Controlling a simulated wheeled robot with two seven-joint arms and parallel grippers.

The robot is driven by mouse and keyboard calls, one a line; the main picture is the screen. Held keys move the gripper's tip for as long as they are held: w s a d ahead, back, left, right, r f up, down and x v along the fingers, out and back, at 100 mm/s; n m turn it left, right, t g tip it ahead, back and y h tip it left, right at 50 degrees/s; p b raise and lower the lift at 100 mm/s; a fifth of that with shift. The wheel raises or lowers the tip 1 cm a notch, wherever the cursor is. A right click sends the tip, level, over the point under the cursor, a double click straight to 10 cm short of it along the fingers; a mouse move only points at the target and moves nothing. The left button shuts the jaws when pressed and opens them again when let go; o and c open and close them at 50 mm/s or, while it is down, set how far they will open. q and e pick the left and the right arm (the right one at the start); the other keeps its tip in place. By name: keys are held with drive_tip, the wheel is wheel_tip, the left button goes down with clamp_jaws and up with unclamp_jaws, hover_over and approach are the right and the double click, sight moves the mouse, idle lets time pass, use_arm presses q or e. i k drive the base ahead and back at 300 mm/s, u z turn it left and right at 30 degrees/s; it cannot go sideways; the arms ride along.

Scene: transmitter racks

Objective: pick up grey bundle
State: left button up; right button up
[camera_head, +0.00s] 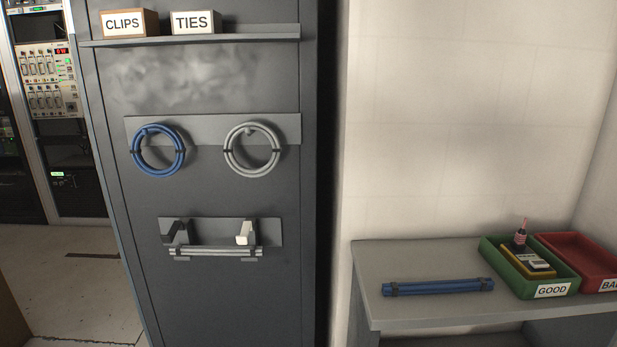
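The grey bundle (215,251) is a set of straight, thin grey rods or cables with dark ties near its ends. It lies level at a bracket plate (212,230) low on the dark grey cabinet door. Two hook-like holders, a left one (176,232) and a right one (246,233), stick out from the plate just above or at the bundle. I cannot tell exactly how they bear it. Neither of my grippers is in view.
A blue coil (135,155) and a grey coil (229,158) hang above. A shelf (200,37) carries CLIPS (124,23) and TIES (195,22) boxes. Right, a table (400,262) holds a blue bundle (438,288), a green GOOD tray (497,262) and a red tray (580,253).

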sight(253, 251)
drive_tip(key=u, duration=2)
drive_tip(key=i, duration=2.3)
drive_tip(key=z, duration=2.75)
